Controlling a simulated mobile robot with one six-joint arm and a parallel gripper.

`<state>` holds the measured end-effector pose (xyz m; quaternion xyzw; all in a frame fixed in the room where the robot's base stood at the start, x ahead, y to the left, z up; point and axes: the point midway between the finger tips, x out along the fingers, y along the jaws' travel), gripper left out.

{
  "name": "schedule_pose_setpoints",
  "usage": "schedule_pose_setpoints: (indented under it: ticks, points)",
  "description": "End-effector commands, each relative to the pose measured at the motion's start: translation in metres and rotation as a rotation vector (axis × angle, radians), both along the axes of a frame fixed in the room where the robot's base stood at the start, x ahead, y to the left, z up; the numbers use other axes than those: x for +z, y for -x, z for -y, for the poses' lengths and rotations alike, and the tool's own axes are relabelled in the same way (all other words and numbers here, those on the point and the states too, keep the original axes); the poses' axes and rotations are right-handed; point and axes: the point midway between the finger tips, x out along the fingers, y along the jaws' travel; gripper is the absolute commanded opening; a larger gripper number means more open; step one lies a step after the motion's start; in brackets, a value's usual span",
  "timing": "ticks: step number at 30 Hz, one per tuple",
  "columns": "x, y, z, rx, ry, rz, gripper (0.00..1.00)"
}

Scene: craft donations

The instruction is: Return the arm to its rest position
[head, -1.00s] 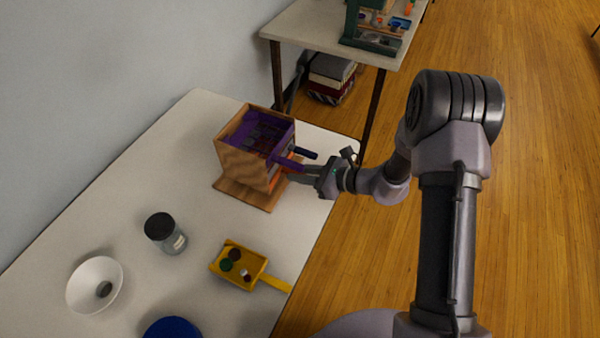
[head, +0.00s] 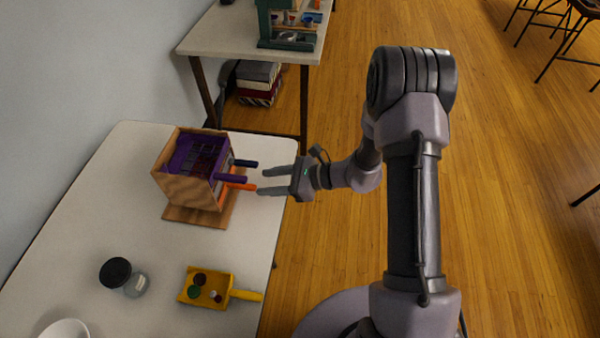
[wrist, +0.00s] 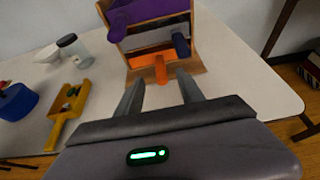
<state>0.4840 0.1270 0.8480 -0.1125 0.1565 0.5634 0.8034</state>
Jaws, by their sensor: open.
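My gripper (head: 262,182) is open and empty, just to the right of the wooden box in the head view. Its two fingers point left toward the box and stand apart, with nothing between them. In the wrist view my gripper (wrist: 160,88) points at the orange handle (wrist: 160,68), which lies just beyond the fingertips. The wooden box (head: 184,187) stands on the white table and holds purple, dark blue and orange scoops or trays with their handles sticking out to the right. My arm reaches in from the right over the floor.
On the table (head: 90,215) are a yellow scoop (head: 222,292) with several small round pieces, a dark-lidded jar (head: 120,275) and a white bowl (head: 64,331). A second table (head: 235,35) stands behind, with stacked boxes (head: 256,83) under it. The wooden floor at right is open.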

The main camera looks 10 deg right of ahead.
Motion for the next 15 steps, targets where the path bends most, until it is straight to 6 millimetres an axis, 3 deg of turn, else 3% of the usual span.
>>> schedule_pose_setpoints:
  ticks: [3,9,15]
  points:
    - [0.017,0.009,0.030,-0.007,-0.001,0.000,0.45]
    - [0.033,0.025,0.070,-0.004,-0.001,0.001,0.45]
    - [0.036,0.030,0.083,-0.001,-0.001,0.000,0.45]
